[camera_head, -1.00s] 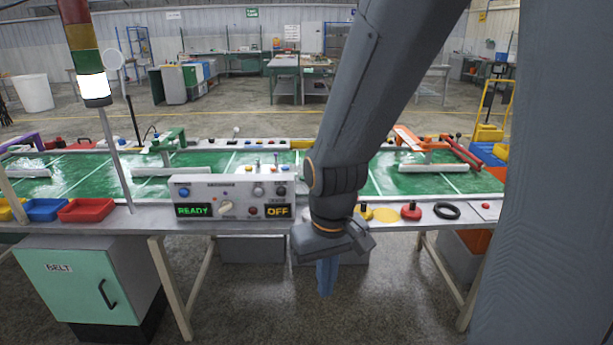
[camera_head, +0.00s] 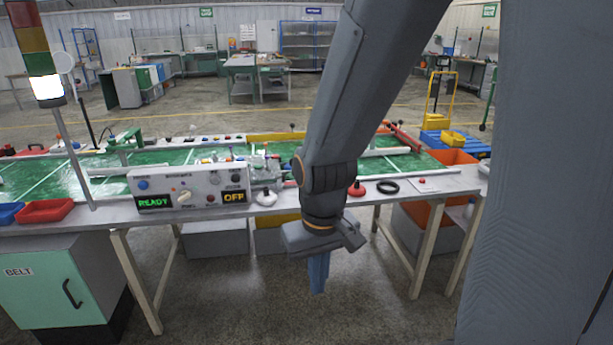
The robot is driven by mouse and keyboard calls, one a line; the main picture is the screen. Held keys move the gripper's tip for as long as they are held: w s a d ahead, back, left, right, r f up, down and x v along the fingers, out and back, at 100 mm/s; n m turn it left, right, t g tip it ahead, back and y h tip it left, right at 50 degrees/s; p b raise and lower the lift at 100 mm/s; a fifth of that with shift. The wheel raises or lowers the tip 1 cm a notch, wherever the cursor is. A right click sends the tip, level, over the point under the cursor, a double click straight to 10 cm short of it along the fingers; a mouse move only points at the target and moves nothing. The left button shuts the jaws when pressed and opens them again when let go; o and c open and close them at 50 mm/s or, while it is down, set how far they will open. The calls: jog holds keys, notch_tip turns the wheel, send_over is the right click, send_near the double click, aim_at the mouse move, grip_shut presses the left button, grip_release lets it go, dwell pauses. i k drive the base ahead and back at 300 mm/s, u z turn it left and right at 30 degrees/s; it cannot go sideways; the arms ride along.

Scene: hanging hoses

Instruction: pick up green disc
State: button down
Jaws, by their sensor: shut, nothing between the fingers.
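I cannot make out a green disc in the camera view. My gripper (camera_head: 319,276) hangs in front of the table, with its blue fingers pointing down over the floor. The fingers are shut and empty, apart from everything on the table. Behind my arm, part of the table's front edge is hidden. A red knob (camera_head: 357,188) and a black ring (camera_head: 388,187) lie on that edge, just right of my arm. A white rounded piece (camera_head: 266,197) lies to its left.
The long table (camera_head: 110,219) with a green belt surface (camera_head: 182,157) runs across the view. A control box (camera_head: 188,189) reading READY and OFF stands on its front edge. Red tray (camera_head: 46,211) at left. Grey and orange bins stand under the table. Floor in front is bare.

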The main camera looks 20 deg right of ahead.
aim_at(290, 176)
jog(key=z, duration=0.3)
jog(key=i, duration=2.15)
jog(key=u, duration=0.45)
